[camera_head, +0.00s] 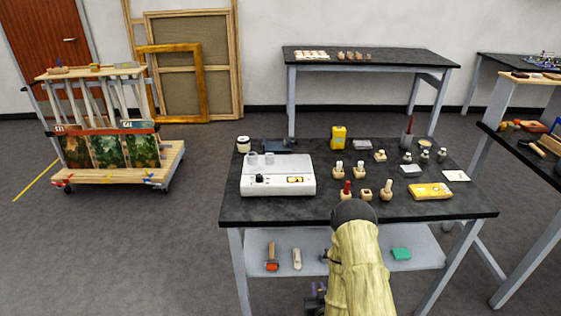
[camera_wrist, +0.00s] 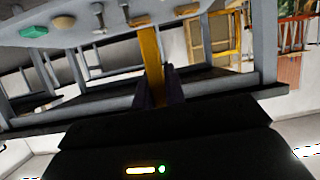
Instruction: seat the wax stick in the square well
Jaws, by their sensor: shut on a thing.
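My gripper (camera_wrist: 158,92) is shut on a long amber stick in the wrist view, which looks like the wax stick (camera_wrist: 151,58). The stick points away from the dark fingers towards the shelf. In the head view my arm covers the table's front edge, and dark gripper parts show low beside it, below the tabletop; the stick cannot be made out there. Several small wooden blocks stand on the black tabletop. One block (camera_head: 365,194) at the front seems empty with a dark opening; I cannot tell if its well is square. Neighbouring blocks hold a red stick (camera_head: 347,187) and pale sticks (camera_head: 387,187).
The black table (camera_head: 300,209) also carries a white device (camera_head: 278,182), a yellow case (camera_head: 431,191) and a yellow container (camera_head: 338,137). Its lower shelf (camera_head: 325,250) holds a red-ended tool (camera_head: 272,256) and a green block (camera_head: 401,254). Another bench (camera_head: 495,150) stands close at right.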

